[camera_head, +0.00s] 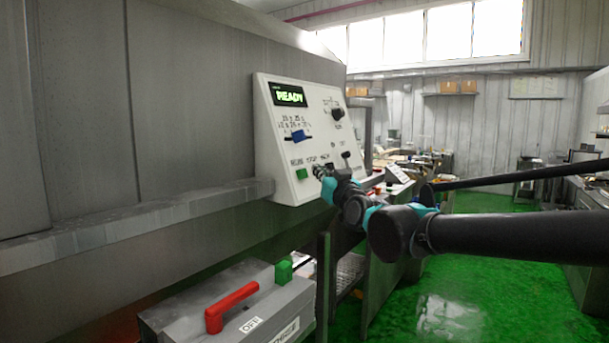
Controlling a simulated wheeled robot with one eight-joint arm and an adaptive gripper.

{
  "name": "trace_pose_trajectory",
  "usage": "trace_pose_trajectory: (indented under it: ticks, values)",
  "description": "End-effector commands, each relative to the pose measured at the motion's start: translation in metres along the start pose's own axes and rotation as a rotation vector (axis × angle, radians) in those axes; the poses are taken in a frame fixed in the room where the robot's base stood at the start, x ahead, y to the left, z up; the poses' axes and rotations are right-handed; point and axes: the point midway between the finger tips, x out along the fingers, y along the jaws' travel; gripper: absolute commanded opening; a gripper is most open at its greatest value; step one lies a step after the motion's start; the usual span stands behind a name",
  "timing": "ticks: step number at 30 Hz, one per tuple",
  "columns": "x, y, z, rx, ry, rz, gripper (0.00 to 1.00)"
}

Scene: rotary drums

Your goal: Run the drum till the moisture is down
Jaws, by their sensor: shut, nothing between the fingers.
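The white control panel (277,130) is mounted on the side of the large grey drum housing (190,90). Its green display (289,95) reads "READY". Below the display is a blue slider (298,135) on a printed scale, and at upper right a black knob (338,113). A green button (302,174) sits at lower left, and a small black switch (346,155) at right. My gripper (318,172) is shut and empty at the panel's lower edge, just right of the green button. It hides part of the lower button row; I cannot tell whether it touches the panel.
A grey box (180,322) with a red lever handle (232,305) and a green block (283,271) stands below the panel. A bench with clutter (410,160) lies behind my arm. The green floor (460,290) at right is open.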

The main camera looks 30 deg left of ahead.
Motion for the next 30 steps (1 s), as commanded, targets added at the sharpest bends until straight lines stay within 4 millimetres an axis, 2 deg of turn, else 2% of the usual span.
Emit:
trace_pose_trajectory:
  ticks: [8, 30]
  values:
    - [0.011, -0.0085, 0.0086, 0.0, 0.0, 0.0, 0.0]
    - [0.0114, -0.0087, 0.009, 0.0, -0.001, 0.0, 0.0]
